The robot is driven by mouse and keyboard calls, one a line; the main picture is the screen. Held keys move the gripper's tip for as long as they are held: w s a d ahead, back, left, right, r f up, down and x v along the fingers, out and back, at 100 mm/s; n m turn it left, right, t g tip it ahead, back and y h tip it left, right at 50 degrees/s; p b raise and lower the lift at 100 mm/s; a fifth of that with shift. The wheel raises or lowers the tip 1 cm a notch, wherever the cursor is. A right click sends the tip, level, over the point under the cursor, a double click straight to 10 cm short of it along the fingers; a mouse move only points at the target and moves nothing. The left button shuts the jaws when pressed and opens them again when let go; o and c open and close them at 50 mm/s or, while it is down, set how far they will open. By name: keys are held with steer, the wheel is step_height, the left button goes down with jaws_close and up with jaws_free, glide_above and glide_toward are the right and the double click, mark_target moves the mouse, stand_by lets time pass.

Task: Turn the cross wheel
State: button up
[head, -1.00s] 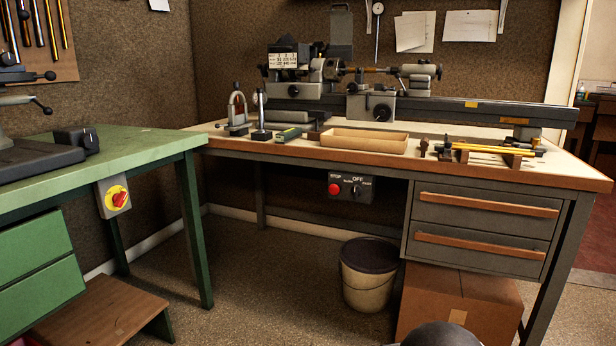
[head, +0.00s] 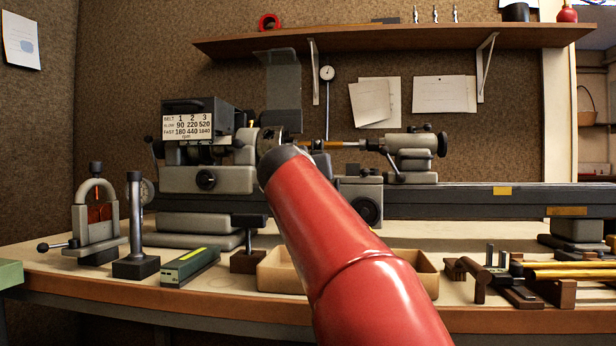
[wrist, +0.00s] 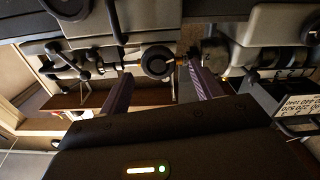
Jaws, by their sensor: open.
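My gripper (wrist: 160,70) is open, with a dark finger on each side of the wheel in the picture. I cannot tell whether the fingers reach around it or touch it. In the head view my gripper is hidden behind my arm.
The headstock (head: 205,155) with its speed chart stands left, the tailstock (head: 411,160) right. A shallow tan tray (head: 428,272) is partly behind my arm. Gauges and a green box (head: 190,266) stand left on the bench; a rack with brass rods (head: 570,270) lies right.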

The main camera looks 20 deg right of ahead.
steer(key=p+x, duration=0.2)
steer(key=x, duration=0.4)
steer(key=shift+w+d, duration=0.15)
steer(key=shift+d, duration=0.05)
steer(key=c, duration=1)
steer(key=n+p, duration=0.6)
steer(key=n, duration=1.5)
steer(key=shift+a+f, duration=0.1)
steer(key=shift+f, duration=0.05)
